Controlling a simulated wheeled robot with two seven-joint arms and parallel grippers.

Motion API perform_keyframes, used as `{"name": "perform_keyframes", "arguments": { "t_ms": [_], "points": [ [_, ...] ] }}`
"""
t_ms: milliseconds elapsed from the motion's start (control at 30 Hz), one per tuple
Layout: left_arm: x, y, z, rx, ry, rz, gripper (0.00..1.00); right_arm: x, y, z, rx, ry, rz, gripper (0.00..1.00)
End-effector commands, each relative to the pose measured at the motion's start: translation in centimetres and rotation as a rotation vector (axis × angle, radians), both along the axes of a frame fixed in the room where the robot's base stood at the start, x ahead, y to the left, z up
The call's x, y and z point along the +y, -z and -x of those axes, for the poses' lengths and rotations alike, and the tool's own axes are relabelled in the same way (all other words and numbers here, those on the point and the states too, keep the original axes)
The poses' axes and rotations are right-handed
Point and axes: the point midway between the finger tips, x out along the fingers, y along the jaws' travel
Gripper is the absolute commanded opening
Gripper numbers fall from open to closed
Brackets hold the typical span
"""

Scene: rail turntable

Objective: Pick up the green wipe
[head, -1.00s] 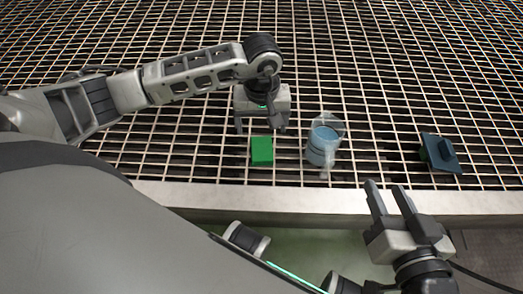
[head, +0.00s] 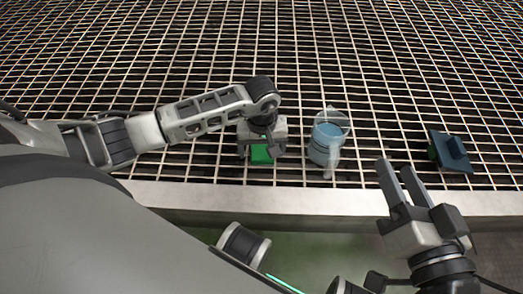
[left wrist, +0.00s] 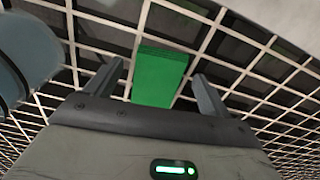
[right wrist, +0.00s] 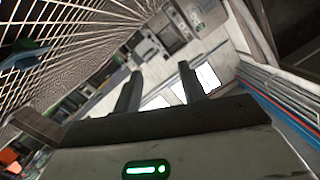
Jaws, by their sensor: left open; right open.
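The green wipe (head: 262,153) is a small green block lying on the metal grating, partly hidden by my left gripper in the head view. My left gripper (head: 262,155) is open above it, pointing down. In the left wrist view the wipe (left wrist: 160,75) shows between the two open fingers of the left gripper (left wrist: 158,88), with a gap to each finger. My right gripper (head: 405,185) is open and empty near the front edge at the right; it also shows open in the right wrist view (right wrist: 160,85).
A clear container with blue contents (head: 326,145) stands just right of the wipe. A dark blue handled block with a green part (head: 452,150) lies further right on the grating. A pale rail (head: 300,200) runs along the front edge. The grating (head: 300,60) behind is clear.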

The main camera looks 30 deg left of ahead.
Motion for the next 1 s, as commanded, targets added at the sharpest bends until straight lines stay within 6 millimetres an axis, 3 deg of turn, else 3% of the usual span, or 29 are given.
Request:
{"name": "perform_keyframes", "arguments": {
  "t_ms": [233,400,767,1000],
  "points": [
    [0.0,0.3,-0.1,-0.001,0.000,0.000,0.82,0.1,-0.7,-0.2,-0.015,0.001,-0.020,0.42],
    [0.0,0.3,0.0,-0.001,0.000,0.000,0.35,0.1,-0.6,-0.1,-0.014,0.000,-0.017,0.42],
    [0.0,0.0,-0.1,-0.002,0.000,0.000,0.34,0.1,-0.3,0.0,-0.003,-0.003,-0.005,0.42],
    [0.1,-2.6,-0.2,-0.005,0.001,-0.002,0.34,-0.2,-0.8,0.0,-0.004,0.004,0.045,0.42]
  ]
}}
